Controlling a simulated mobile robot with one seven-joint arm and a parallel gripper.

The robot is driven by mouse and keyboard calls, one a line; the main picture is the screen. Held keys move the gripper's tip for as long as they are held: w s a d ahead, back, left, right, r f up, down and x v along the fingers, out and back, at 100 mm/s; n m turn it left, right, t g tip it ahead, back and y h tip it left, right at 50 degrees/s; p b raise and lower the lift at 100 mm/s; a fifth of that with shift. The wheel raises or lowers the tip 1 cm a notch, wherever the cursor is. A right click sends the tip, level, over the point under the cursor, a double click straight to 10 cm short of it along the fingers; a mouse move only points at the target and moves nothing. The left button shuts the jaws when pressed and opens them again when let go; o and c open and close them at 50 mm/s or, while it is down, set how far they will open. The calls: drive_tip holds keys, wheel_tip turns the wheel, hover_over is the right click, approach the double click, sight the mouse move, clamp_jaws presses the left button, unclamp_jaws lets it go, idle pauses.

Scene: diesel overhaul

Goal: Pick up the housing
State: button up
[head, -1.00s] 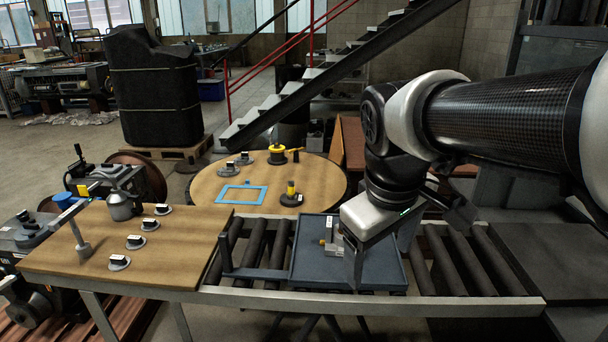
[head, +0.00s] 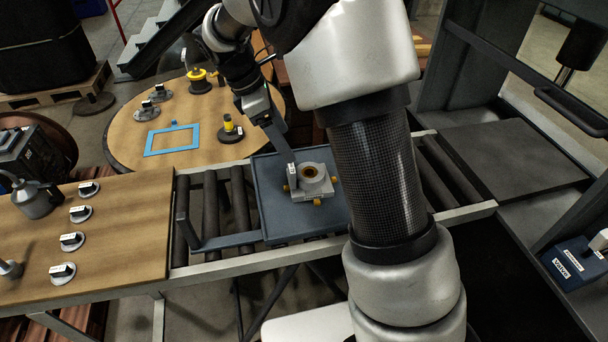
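The grey housing (head: 318,187) sits in a dark blue-grey tray (head: 268,222) on the roller conveyor. It is a block with a round bore with a brownish ring inside and small orange-yellow knobs low on its sides. A small white labelled marker (head: 293,176) stands at its left edge. My gripper (head: 283,147) is above the tray's back left part, behind and left of the housing. One dark finger shows, pointing down toward the marker. I cannot tell whether it touches anything, and the other finger is not clear. My arm covers the tray's right side.
A wooden bench (head: 120,235) with several labelled round stands is at left. Behind, a round table (head: 125,130) holds a blue frame (head: 172,139) and yellow-topped parts. Conveyor rollers (head: 210,215) lie left of the tray. A blue box labelled "Valve" (head: 575,264) is at lower right.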

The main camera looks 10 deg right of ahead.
hover_over(306, 172)
drive_tip(key=a, duration=0.3)
wheel_tip(306, 172, down, 8)
drive_tip(key=r, duration=0.1)
drive_tip(key=b+x, duration=0.1)
drive_tip(key=x, duration=0.4)
drive_tip(key=shift+d+f, duration=0.1)
drive_tip(key=shift+f, duration=0.2)
drive_tip(key=c, duration=1.7)
drive_tip(key=shift+w+r, duration=0.1)
drive_tip(key=shift+r, duration=0.05)
clamp_jaws()
drive_tip(key=shift+r, duration=0.1)
